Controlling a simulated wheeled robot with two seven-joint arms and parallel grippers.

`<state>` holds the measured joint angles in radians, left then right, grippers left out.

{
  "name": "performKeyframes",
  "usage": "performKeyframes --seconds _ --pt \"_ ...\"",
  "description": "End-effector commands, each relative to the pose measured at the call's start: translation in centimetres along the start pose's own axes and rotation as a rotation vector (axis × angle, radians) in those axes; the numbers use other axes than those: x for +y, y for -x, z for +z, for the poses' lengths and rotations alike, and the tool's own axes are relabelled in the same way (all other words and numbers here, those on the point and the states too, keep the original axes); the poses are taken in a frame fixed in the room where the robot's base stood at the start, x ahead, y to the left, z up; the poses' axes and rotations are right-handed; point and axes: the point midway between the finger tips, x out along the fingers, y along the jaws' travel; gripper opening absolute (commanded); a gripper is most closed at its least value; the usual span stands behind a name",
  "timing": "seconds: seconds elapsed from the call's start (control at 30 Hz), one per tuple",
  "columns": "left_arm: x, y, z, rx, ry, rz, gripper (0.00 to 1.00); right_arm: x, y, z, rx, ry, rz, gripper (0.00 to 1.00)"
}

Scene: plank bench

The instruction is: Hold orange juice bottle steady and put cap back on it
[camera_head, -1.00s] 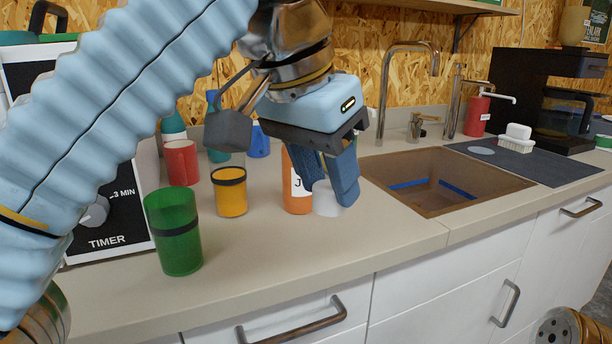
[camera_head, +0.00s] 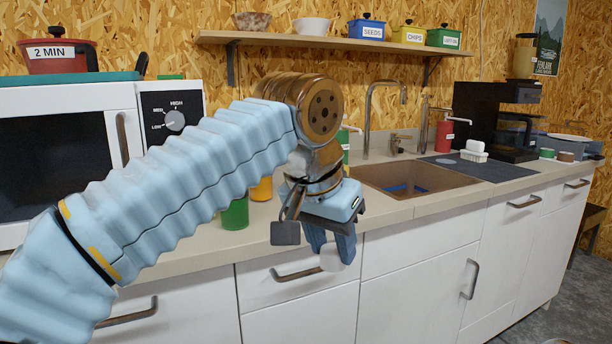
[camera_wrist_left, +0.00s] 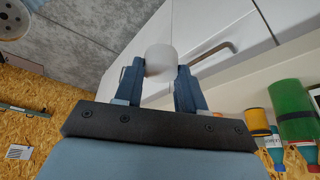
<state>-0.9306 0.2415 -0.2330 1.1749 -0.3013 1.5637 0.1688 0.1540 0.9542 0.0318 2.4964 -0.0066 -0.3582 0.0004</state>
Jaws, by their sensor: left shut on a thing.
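My left gripper (camera_head: 331,242) is shut on a white round cap (camera_head: 332,261). It holds the cap in front of the counter's front edge, before the white drawer fronts. In the left wrist view the cap (camera_wrist_left: 160,60) sits between the two blue fingers (camera_wrist_left: 157,85). The orange juice bottle cannot be made out in the head view now; my left arm and gripper cover the part of the counter where it stood. My right gripper is not in view.
A green cup (camera_head: 235,213) and a yellow cup (camera_head: 262,189) stand on the counter (camera_head: 397,211) behind my left arm. The sink (camera_head: 415,180) is to the right. A microwave (camera_head: 60,150) is at the left. Drawer handles (camera_head: 298,274) stick out below the counter.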

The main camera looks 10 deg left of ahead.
Motion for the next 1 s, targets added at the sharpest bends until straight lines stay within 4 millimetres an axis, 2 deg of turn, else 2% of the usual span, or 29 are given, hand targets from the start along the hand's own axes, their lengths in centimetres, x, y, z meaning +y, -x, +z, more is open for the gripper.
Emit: performKeyframes --seconds 0.03,0.37,0.47,0.57,0.67,0.7,0.8,0.9,1.0 --pt "-0.5 -1.4 -0.2 -0.005 0.013 -0.007 0.12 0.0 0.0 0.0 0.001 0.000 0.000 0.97" --pt "-3.8 -10.3 -1.0 -0.007 0.097 -0.044 0.12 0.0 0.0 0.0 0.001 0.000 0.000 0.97" --pt "-5.4 -13.9 -0.6 -0.008 0.131 -0.059 0.12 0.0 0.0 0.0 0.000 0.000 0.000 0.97" --pt "-7.6 -18.5 0.5 -0.012 0.174 -0.079 0.12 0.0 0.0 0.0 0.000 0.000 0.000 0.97" --pt "-10.4 -23.9 2.9 -0.016 0.227 -0.104 0.12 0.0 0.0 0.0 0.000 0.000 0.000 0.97" --pt "-11.4 -26.0 4.2 -0.017 0.248 -0.114 0.12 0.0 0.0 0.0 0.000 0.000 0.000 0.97" --pt "-13.7 -30.5 7.7 -0.016 0.298 -0.137 0.12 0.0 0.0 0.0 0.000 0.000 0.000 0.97" --pt "-15.4 -33.9 11.5 -0.015 0.344 -0.154 0.12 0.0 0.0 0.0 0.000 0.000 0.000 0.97" --pt "-16.4 -36.1 14.8 -0.014 0.379 -0.165 0.12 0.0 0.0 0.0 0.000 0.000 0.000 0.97"
